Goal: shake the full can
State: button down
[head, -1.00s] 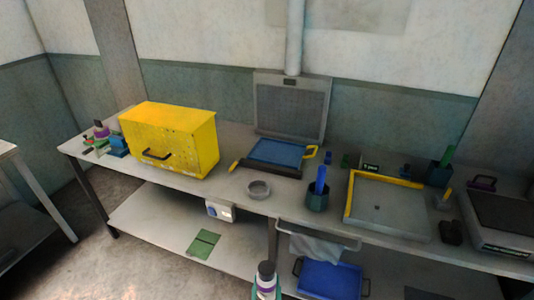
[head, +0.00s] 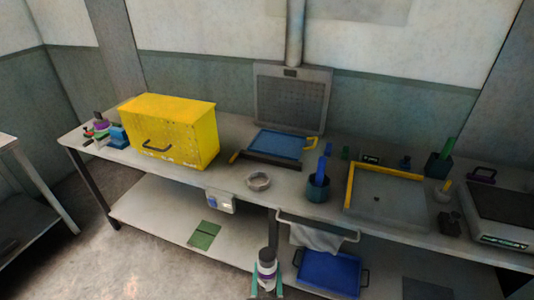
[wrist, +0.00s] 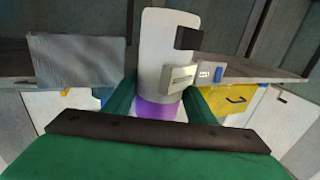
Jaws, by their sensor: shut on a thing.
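A spray-type can with a dark top, pale body and purple band (head: 266,256) is at the bottom middle of the head view. My gripper (head: 267,280) is shut on it, with one green finger on each side. The can is upright there, in front of the bench. In the wrist view the can (wrist: 165,45) stands out beyond the green fingers (wrist: 160,106), and its purple band is between them. A similar can with a purple band (head: 101,126) stands at the bench's far left.
A blue tray (head: 330,272) lies on the lower shelf. Floor is clear at left.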

notch_tip(320, 180, up, 3)
jog(key=shift+f, duration=0.1)
notch_tip(320, 180, down, 8)
jog(key=shift+r, duration=0.25)
notch_tip(320, 180, up, 7)
jog(key=shift+r, duration=0.2)
jog(key=shift+f, duration=3.6)
